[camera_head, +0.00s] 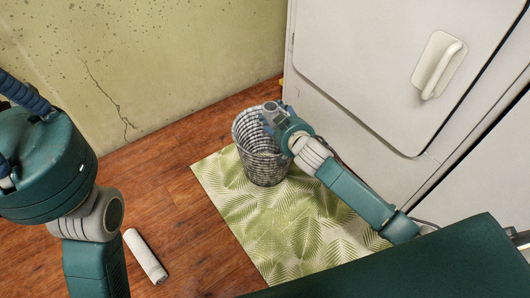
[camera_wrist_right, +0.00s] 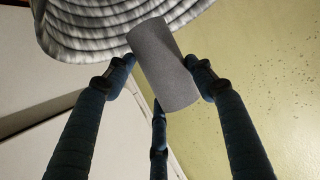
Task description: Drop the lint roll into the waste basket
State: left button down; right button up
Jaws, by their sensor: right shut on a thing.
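The waste basket (camera_head: 262,165) is a grey woven tub standing upright at the back of a green leaf-patterned mat. My right gripper (camera_head: 272,116) is over the basket's rim in the head view. It is shut on a grey cylinder, the lint roll (camera_wrist_right: 163,65), which sits between the blue fingers (camera_wrist_right: 165,78) in the right wrist view. The basket's ribbed side (camera_wrist_right: 110,30) fills the top of that view. In the head view the roll (camera_head: 270,106) is small and partly covered by the gripper. My left gripper is out of view.
A white cylinder (camera_head: 145,257) lies on the wooden floor (camera_head: 178,214), left of the mat (camera_head: 283,232). A white fridge-like cabinet (camera_head: 350,85) with a handle stands right of the basket. A cracked yellow-green wall (camera_head: 170,60) is behind. Floor between the cylinder and the mat is clear.

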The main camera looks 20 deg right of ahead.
jog(key=o, duration=1.2)
jog(key=v, duration=1.2)
jog(key=shift+f, duration=0.1)
